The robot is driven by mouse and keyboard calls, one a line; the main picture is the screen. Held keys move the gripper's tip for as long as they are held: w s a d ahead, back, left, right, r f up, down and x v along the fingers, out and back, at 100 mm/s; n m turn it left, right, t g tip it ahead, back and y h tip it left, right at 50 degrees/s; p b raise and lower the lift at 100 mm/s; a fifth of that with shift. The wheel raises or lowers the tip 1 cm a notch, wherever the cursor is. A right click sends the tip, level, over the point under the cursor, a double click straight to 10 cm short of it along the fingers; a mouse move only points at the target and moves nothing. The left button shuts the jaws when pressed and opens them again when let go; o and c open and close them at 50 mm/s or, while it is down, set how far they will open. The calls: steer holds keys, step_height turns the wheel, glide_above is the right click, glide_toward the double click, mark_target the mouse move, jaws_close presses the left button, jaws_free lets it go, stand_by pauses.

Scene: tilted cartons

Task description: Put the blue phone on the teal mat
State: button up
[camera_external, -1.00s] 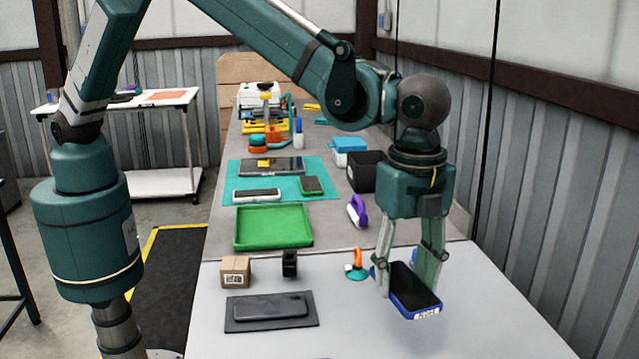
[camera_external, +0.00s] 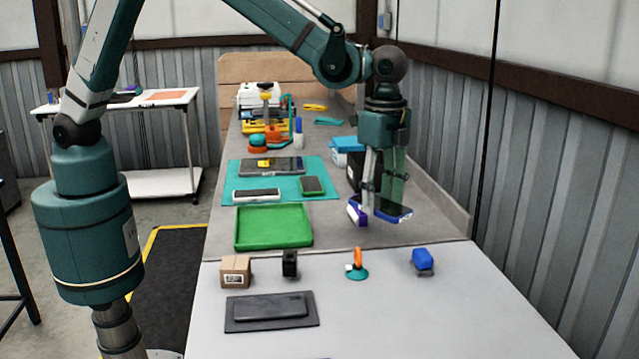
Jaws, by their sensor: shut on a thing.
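The blue phone (camera_external: 388,208) has a dark screen and a blue rim. My gripper (camera_external: 384,203) is shut on it and holds it above the bench, to the right of the green tray. The teal mat (camera_external: 230,184) lies farther back and to the left on the bench. On the mat are a dark tablet (camera_external: 285,166) with a small yellow item, a white-edged phone (camera_external: 256,195) and a green phone (camera_external: 312,186). The mat's front right part has some bare room.
A green tray (camera_external: 273,227) lies in front of the mat. A purple item (camera_external: 355,213) stands right beside the held phone; a black box (camera_external: 354,171) is partly behind my gripper. A cardboard box (camera_external: 235,271), a blue-topped item (camera_external: 423,260) and an orange-teal item (camera_external: 357,266) stand nearer.

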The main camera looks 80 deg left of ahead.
steer(key=s+a+n, duration=0.3)
steer(key=a, duration=1.4)
steer(key=n+b, duration=0.2)
steer(key=n, duration=0.6)
glide_above(256, 185)
steer(key=shift+f, duration=0.8)
steer(key=shift+f, duration=0.1)
steer(key=shift+f+b, duration=0.5)
steer(key=shift+f, duration=2.35)
steer(key=shift+f+b, duration=0.3)
steer(key=shift+f, duration=1.75)
steer(key=shift+f, duration=0.15)
